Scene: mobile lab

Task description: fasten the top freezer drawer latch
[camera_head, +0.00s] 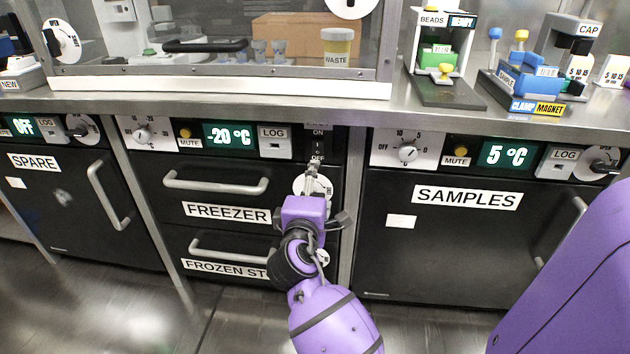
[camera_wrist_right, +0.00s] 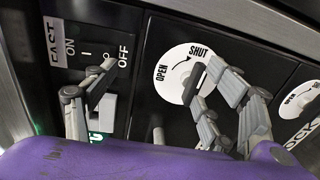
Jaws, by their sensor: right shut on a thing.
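The top freezer drawer latch has a round white plate (camera_head: 299,185) at the right end of the freezer drawer front (camera_head: 180,200). In the right wrist view its plate (camera_wrist_right: 168,85) reads OPEN and SHUT with a curved arrow. My right gripper (camera_head: 315,176) is at this plate and shut on the latch. The fingers hide part of the plate, and the latch's exact angle is unclear. My left gripper is not in view.
A grey bar handle (camera_head: 215,184) is left of the latch. The ON/OFF switch (camera_head: 318,146) is just above. A second round plate (camera_wrist_right: 298,98) is on the lower drawer. The samples fridge (camera_head: 450,235) stands right; the counter edge (camera_head: 300,108) overhangs above.

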